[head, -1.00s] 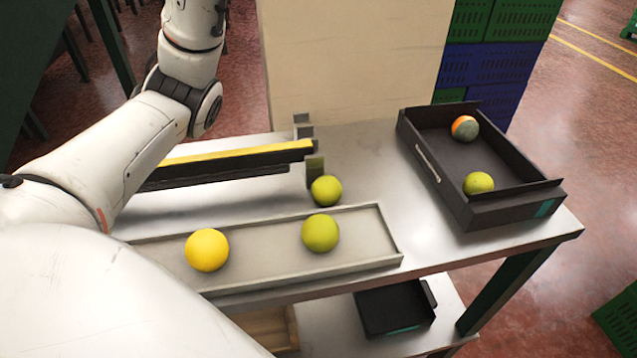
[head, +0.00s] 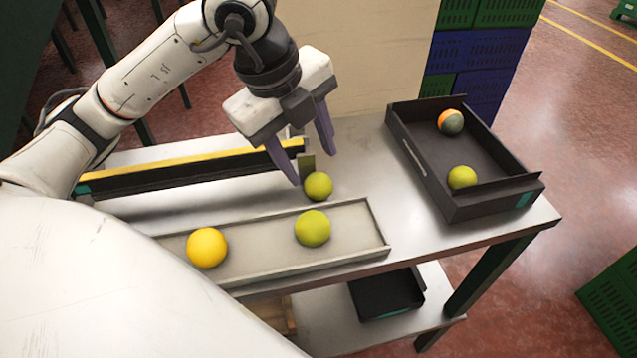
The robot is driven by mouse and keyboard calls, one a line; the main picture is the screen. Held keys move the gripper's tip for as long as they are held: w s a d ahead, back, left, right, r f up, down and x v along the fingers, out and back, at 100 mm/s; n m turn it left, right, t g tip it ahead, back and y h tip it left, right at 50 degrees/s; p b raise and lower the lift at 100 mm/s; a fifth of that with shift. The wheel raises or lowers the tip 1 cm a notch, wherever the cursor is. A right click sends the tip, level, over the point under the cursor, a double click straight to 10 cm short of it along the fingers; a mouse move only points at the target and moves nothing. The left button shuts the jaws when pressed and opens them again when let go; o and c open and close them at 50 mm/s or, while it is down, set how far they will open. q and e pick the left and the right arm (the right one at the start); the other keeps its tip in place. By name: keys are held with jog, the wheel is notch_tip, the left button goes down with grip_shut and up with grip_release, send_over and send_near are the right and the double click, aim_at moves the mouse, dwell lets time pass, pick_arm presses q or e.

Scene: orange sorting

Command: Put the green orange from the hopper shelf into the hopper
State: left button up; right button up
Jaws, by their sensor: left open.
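A green orange (head: 319,187) sits on the metal table (head: 362,165), by the end of a black and yellow rail. A second green orange (head: 312,229) and a yellow-orange one (head: 207,248) lie in a shallow grey tray (head: 262,244) at the table's front. My left gripper (head: 311,168) is open and empty, its fingers pointing down just above and behind the first green orange. I cannot tell from the view which part is the hopper and which its shelf. My right gripper is not in view.
A black bin (head: 416,165) at the table's right holds a green orange (head: 462,178) and an orange-and-grey one (head: 451,122). The black and yellow rail (head: 190,170) runs along the left. A black tray (head: 385,293) rests on the lower shelf. Crates (head: 475,60) stand behind.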

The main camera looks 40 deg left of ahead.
aim_at(315, 179)
pick_arm(q)
jog(key=x, duration=0.2)
jog(key=shift+w+f, duration=0.1)
jog(key=shift+f, duration=0.25)
jog(key=x, duration=0.2)
jog(key=a+x, duration=0.1)
jog(key=x, duration=0.1)
jog(key=shift+f, duration=0.2)
jog(key=shift+w+f, duration=0.15)
jog(key=shift+f, duration=0.15)
jog(key=shift+c, duration=0.2)
jog(key=c, duration=0.8)
jog(key=shift+r, duration=0.1)
